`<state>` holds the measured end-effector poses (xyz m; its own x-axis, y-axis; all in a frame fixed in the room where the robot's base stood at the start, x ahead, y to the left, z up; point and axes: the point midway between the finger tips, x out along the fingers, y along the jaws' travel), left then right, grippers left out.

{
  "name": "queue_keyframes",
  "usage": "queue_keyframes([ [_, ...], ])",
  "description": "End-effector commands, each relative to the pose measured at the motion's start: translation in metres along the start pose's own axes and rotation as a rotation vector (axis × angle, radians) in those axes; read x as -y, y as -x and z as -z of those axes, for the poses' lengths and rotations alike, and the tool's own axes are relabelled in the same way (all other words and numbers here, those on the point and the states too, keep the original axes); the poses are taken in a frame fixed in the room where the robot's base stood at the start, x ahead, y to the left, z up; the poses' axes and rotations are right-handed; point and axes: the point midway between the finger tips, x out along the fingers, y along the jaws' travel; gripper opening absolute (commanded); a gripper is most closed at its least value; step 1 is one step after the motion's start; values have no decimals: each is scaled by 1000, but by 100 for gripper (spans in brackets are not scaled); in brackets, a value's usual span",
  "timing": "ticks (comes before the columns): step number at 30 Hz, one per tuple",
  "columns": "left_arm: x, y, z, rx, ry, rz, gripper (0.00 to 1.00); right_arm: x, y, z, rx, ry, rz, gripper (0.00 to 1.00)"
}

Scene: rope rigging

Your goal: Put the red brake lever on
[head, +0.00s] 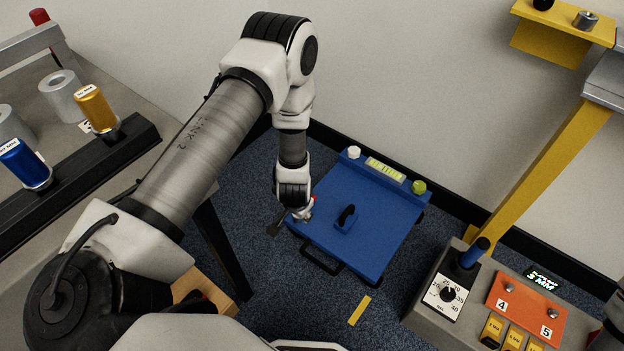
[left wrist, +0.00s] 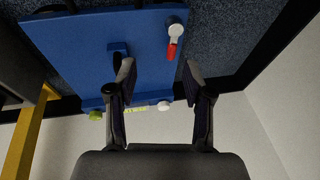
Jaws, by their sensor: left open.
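The red brake lever (head: 311,204) is at the left edge of the blue cart top (head: 385,225), partly hidden by my left gripper in the head view. In the left wrist view the red lever (left wrist: 173,52) hangs from a round white-grey hub (left wrist: 177,31) near the corner of the blue top (left wrist: 75,50). My left gripper (head: 292,222) is over that edge. In its wrist view the two fingers (left wrist: 158,75) are spread and empty. The lever shows beyond them, toward the right finger; I cannot tell whether anything touches.
A blue block with a black handle (head: 346,215) stands on the cart. A grey console (head: 428,315) with a blue-handled lever (head: 475,252) stands right. A bench (head: 130,85) with blue and yellow spools is left. A yellow post (head: 535,165) rises right.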

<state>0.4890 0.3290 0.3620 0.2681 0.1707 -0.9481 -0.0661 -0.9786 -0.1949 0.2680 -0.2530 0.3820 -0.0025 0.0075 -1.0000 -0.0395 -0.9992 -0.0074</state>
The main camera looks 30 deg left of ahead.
Motion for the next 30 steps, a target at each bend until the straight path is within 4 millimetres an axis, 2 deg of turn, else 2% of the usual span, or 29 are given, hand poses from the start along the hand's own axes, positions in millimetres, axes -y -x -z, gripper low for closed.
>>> queue_keyframes([
  [1,-1,-61,7,-27,0,13,51,0,-61,0,0,0,0,40],
  [3,6,-98,26,-60,-7,30,51,-1,-97,0,0,0,0,40],
  [7,18,-142,56,-107,-20,49,51,-1,-144,0,0,0,0,40],
  [11,27,-157,74,-132,-28,58,51,-1,-161,1,-1,0,0,40],
  [16,30,-171,79,-136,-30,60,51,-1,-169,1,-3,-1,0,40],
  [24,32,-222,85,-135,-30,59,51,-2,-197,2,-6,-6,-1,40],
  [30,33,-231,88,-135,-31,59,51,-2,-199,3,-7,-8,-1,40],
])
